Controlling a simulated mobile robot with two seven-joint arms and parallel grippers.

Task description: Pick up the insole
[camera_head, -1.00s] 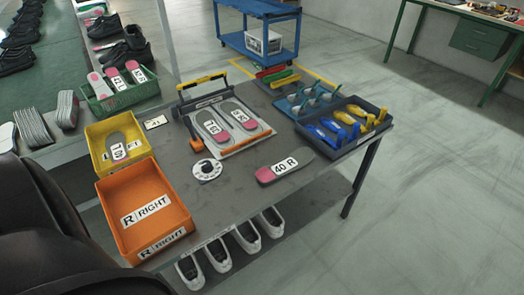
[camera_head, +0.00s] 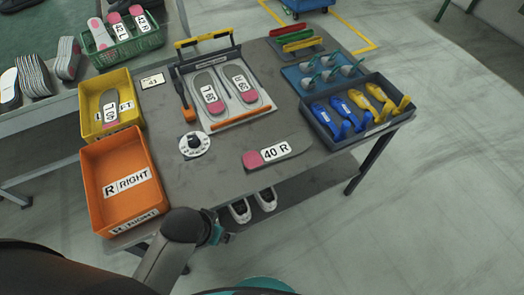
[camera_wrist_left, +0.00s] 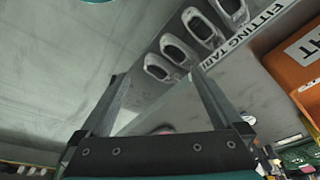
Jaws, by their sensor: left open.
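A grey insole with a pink heel and a white 40 R label (camera_head: 275,153) lies flat on the bare front right part of the grey table (camera_head: 225,165). Nothing holds it. My left arm comes in at the bottom left of the head view, its end near the table's front edge, apart from the insole. The left wrist view shows my left gripper (camera_wrist_left: 160,92) open, with nothing between its fingers. A small pink patch shows just above the gripper body there; I cannot tell what it is. My right gripper is not in view.
An orange RIGHT bin (camera_head: 88,187) and a yellow bin (camera_head: 87,118) stand at the left. A tray (camera_head: 238,119) with two insoles and a black dial (camera_head: 194,143) are behind the insole. A dark tool tray (camera_head: 330,137) stands at the right. White shoes (camera_wrist_left: 178,50) are below.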

